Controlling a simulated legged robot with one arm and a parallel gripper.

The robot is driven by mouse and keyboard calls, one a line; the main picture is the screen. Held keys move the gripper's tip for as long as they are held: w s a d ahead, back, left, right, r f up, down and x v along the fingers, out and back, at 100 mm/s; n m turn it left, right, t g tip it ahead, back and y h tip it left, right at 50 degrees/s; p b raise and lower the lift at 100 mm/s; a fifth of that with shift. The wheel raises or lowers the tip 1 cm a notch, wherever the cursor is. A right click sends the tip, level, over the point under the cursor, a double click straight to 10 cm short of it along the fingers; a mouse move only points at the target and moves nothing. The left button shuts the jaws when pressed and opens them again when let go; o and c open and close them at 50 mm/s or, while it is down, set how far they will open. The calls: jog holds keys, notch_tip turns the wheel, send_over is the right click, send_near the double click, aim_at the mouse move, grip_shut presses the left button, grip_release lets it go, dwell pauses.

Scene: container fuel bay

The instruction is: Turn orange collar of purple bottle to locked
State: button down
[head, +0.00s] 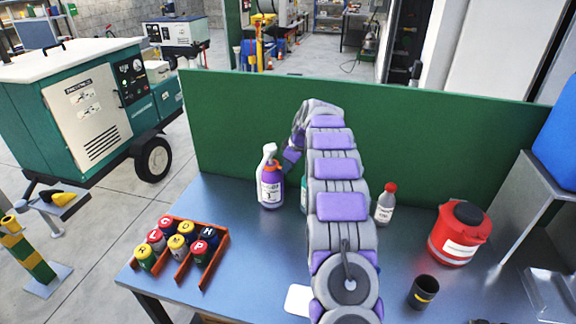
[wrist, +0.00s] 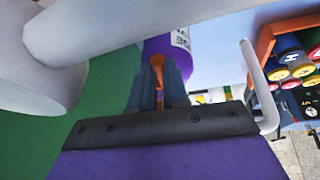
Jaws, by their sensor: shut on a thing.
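The purple bottle (head: 271,190) stands upright on the table's left part in the head view, with a white label and a white spray head (head: 269,152). An orange collar (head: 268,167) shows small below the spray head. My gripper (head: 289,158) reaches to the bottle's right side at collar height. In the wrist view the purple body (wrist: 158,48) lies beyond my gripper (wrist: 158,78). Its two grey fingers are shut on an orange part of the collar (wrist: 157,66). The rest of the collar is hidden. The collar's turned position cannot be told.
An orange rack (head: 207,262) of several coloured cans stands front left. A red-capped bottle (head: 385,205), a red canister (head: 459,235) and a dark cup (head: 423,292) stand to the right. A green panel (head: 430,140) closes the table's back. My arm partly hides a teal item.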

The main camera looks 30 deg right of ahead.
jog(key=shift+s+a+m+h+p, duration=0.1)
jog(key=shift+a+m+h+p, duration=0.45)
jog(key=shift+a+m+p, duration=0.55)
jog(key=shift+s+a+m+h+p, duration=0.1)
jog(key=shift+a+m+h+p, duration=0.45)
jog(key=shift+m+p, duration=0.9)
jog(key=shift+s+a+m+h+p, duration=0.1)
jog(key=shift+a+m+h+p, duration=0.6)
jog(key=shift+m, duration=0.95)
jog(key=shift+w+a, duration=0.1)
jog(key=shift+a, duration=0.15)
jog(key=c, duration=1.1)
grip_release()
jog(key=shift+d, duration=0.1)
